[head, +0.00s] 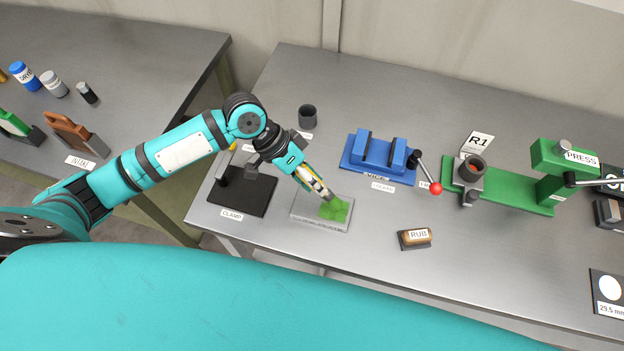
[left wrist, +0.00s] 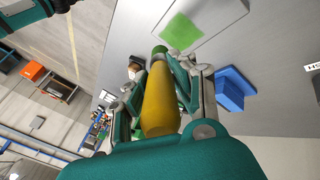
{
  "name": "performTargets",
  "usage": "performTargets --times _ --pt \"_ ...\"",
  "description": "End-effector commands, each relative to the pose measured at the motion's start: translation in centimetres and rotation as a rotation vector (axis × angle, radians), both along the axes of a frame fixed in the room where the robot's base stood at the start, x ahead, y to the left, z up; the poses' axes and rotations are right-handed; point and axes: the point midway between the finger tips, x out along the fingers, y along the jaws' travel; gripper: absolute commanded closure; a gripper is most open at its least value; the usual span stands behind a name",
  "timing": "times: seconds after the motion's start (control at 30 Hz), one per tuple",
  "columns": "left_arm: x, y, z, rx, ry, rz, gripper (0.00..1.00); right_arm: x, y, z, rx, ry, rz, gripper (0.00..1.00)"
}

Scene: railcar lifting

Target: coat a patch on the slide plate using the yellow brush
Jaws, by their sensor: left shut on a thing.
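The slide plate (head: 300,214) is a flat grey plate on the bench, with a green patch (head: 335,209) on its right part. It also shows at the top of the left wrist view (left wrist: 212,14). My left gripper (head: 314,182) is shut on the yellow brush (left wrist: 160,103), whose thick yellow handle lies between the fingers. The brush points down at the green patch, and its tip is at or just above the plate. I cannot tell whether it touches. The gripper partly hides the brush in the head view. My right gripper is not in view.
A black clamp base (head: 234,198) stands just left of the plate. A dark cup (head: 307,117) and a blue vice (head: 378,158) are behind it. A block marked RUB (head: 415,237) lies to the right, and a green press (head: 515,192) stands further right.

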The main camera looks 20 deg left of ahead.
Motion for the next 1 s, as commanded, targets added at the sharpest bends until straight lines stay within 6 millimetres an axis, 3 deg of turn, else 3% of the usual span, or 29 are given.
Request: performTargets --times 0.03,0.3,1.0 --pt "0.1 -0.1 0.9 -0.001 0.0 0.001 1.0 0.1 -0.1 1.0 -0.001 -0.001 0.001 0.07" --pt "0.4 -0.2 2.8 0.0 -0.001 0.008 1.0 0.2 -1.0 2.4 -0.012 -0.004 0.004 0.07" --pt "0.9 0.1 2.5 0.013 -0.003 -0.023 1.0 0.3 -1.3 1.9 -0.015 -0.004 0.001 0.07"
